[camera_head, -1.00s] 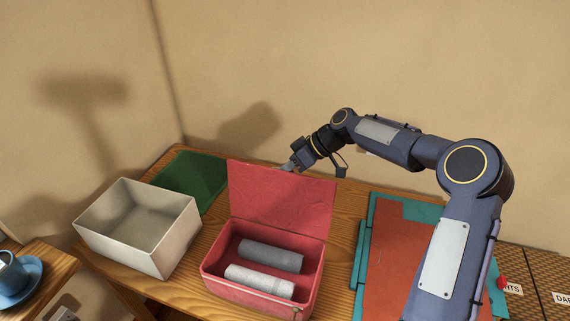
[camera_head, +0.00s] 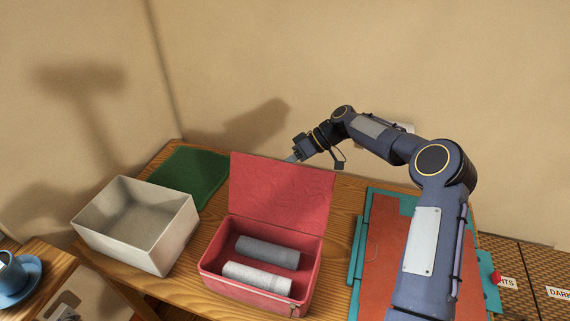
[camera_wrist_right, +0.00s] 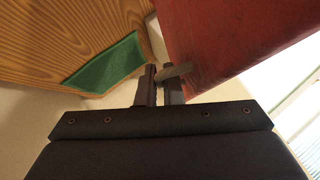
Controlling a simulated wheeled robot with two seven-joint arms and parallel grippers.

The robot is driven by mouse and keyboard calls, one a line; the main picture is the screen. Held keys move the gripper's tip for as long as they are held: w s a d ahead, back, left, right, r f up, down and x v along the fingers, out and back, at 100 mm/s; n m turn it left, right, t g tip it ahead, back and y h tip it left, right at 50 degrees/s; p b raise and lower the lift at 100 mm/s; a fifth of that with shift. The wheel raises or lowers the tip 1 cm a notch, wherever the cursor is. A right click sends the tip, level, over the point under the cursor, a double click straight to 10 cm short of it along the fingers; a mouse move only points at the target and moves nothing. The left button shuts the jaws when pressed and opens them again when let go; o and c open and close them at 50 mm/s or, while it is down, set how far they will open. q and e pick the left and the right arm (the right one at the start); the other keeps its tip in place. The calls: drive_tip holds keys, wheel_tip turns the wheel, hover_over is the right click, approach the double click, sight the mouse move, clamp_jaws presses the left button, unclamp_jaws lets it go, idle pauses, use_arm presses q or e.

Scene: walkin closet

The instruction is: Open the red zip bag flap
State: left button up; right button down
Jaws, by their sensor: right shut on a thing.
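The red zip bag (camera_head: 212,270) sits on the wooden table with its top open. Its red flap (camera_head: 282,190) stands up along the back edge, facing me. Two rolls, one dark grey (camera_head: 268,251) and one light grey (camera_head: 257,276), lie inside. My right gripper (camera_head: 292,158) is behind the flap, near its top edge. My left gripper is not in view.
An empty cream box (camera_head: 160,255) stands left of the bag, with a green folder (camera_head: 190,178) behind it. Orange and teal folders (camera_head: 385,240) lie to the right. A blue cup (camera_head: 10,272) sits on a saucer at the far left. Walls rise behind the table.

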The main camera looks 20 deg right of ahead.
drive_tip(key=c, duration=1.8)
unclamp_jaws()
drive_tip(key=shift+a+f, duration=0.1)
drive_tip(key=shift+c, duration=0.2)
drive_tip(key=b+v, duration=0.2)
drive_tip(key=v, duration=0.5)
drive_tip(key=shift+d+r, duration=0.3)
